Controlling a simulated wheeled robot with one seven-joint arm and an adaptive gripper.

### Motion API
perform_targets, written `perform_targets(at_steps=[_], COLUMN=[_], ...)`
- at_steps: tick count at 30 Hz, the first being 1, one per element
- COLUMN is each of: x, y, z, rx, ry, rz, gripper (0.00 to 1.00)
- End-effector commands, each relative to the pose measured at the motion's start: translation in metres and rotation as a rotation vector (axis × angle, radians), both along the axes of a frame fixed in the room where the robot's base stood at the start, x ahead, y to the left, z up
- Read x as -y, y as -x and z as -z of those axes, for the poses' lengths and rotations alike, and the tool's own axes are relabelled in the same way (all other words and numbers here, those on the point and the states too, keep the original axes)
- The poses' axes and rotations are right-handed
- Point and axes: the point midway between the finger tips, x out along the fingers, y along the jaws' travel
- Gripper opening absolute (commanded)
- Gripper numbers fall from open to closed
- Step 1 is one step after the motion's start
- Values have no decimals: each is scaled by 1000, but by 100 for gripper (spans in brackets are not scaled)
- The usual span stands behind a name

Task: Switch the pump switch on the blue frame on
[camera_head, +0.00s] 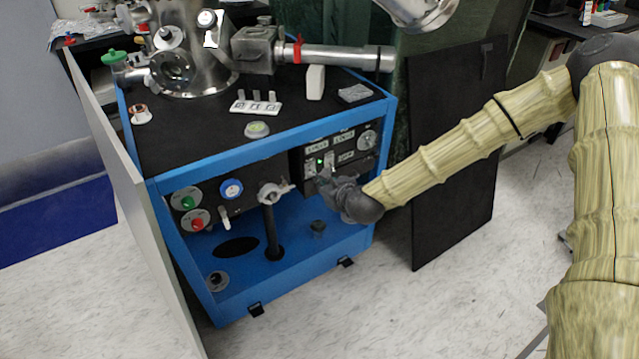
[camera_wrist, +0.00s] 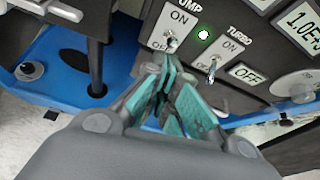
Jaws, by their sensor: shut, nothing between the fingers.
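The blue frame (camera_head: 230,160) stands in the middle of the head view, with a black control panel (camera_head: 340,148) at its front right. In the wrist view the pump switch (camera_wrist: 170,40) is a small metal toggle on a white plate marked ON above and OFF below. A green light (camera_wrist: 204,34) glows to its right. I cannot tell clearly which way its lever points. My gripper (camera_wrist: 174,68) is shut and empty, its teal fingertips just below the pump toggle; I cannot tell whether they touch it. My gripper also shows dark against the panel in the head view (camera_head: 326,184).
The turbo switch (camera_wrist: 212,70) is close to the right of my fingers, its lever down, beside an OFF display (camera_wrist: 246,75). A black post (camera_wrist: 95,60) with a valve handle (camera_head: 272,192) stands to the left. A dark upright board (camera_head: 455,160) stands right of the frame.

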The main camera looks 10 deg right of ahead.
Motion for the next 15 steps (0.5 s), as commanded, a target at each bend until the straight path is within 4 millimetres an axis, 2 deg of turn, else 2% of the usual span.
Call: perform_targets(at_steps=[15], x=[-2], y=[-1], z=[-17], rx=[5], ry=[0], rz=[-3], gripper=[0])
